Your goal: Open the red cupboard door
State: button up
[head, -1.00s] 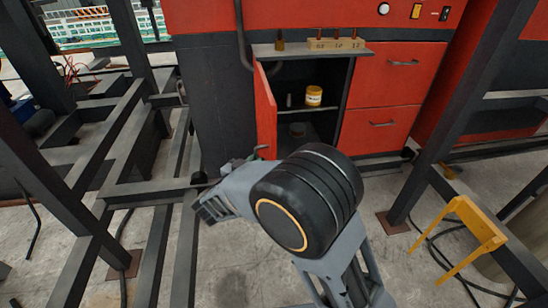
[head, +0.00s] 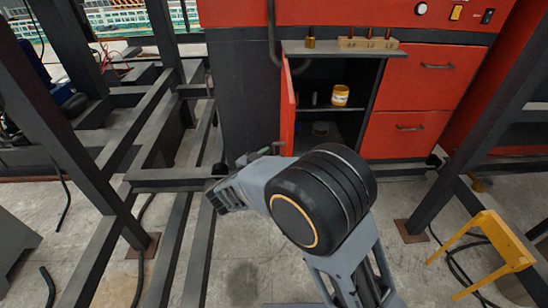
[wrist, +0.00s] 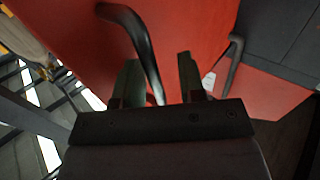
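The red cupboard door (head: 288,108) stands swung out from the cupboard and shows nearly edge-on in the head view. The open cupboard (head: 345,110) has a shelf with a yellow can (head: 340,95). In the wrist view the red door panel (wrist: 195,25) fills much of the picture, with a dark curved handle (wrist: 140,35) on it. My gripper (wrist: 158,80) has its two fingers apart, with the handle passing between them and a gap visible beside it. I cannot tell whether a finger touches it. My arm partly hides the door's lower area in the head view.
Dark steel beams (head: 160,130) stand left, and a slanted post (head: 470,120) stands right. A yellow stool (head: 487,245) is at the lower right. Red drawers (head: 405,135) sit right of the cupboard. Bare concrete (head: 240,265) shows in front of the arm.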

jog(key=shift+f, duration=0.1)
jog(key=v, duration=1.4)
jog(key=shift+d, duration=0.1)
